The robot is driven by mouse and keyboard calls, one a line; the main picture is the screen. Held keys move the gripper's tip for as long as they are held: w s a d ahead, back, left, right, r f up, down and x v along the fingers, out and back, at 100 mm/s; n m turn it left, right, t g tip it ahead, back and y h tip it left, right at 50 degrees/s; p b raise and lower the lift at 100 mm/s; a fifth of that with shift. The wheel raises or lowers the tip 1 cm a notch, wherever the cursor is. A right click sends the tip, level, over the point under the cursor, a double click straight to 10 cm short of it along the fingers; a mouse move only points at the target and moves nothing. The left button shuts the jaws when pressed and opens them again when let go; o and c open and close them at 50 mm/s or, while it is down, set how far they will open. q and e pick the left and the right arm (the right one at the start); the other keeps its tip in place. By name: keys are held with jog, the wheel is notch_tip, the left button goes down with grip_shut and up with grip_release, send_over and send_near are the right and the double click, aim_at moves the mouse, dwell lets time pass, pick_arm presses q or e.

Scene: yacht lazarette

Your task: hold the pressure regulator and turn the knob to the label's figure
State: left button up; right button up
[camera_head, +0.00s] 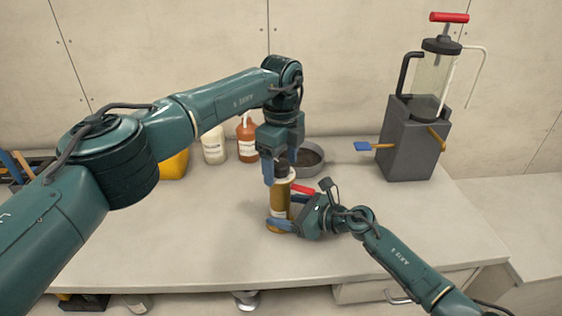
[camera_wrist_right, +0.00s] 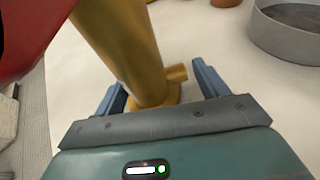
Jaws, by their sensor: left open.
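The brass pressure regulator (camera_head: 279,198) stands upright on the bench, with a pale label patch low on its body; no figure is readable. Its dark knob (camera_head: 282,169) is on top, partly hidden by my left gripper (camera_head: 275,175), which points down, open, with its fingers around the knob area. My right gripper (camera_head: 283,222) is low at the regulator's right side. In the right wrist view, the brass body (camera_wrist_right: 122,48) and a short side port (camera_wrist_right: 176,73) stand between the spread fingers of the right gripper (camera_wrist_right: 160,85), with a gap at the right finger.
A red piece (camera_head: 303,189) is beside the regulator. A grey round pan (camera_head: 310,165), white bottle (camera_head: 214,149), orange-brown bottle (camera_head: 247,142) and yellow container (camera_head: 174,166) stand behind. A grey block with a clear cylinder (camera_head: 407,150) is at right. The front bench is clear.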

jog(key=c, duration=0.7)
dwell(0.3)
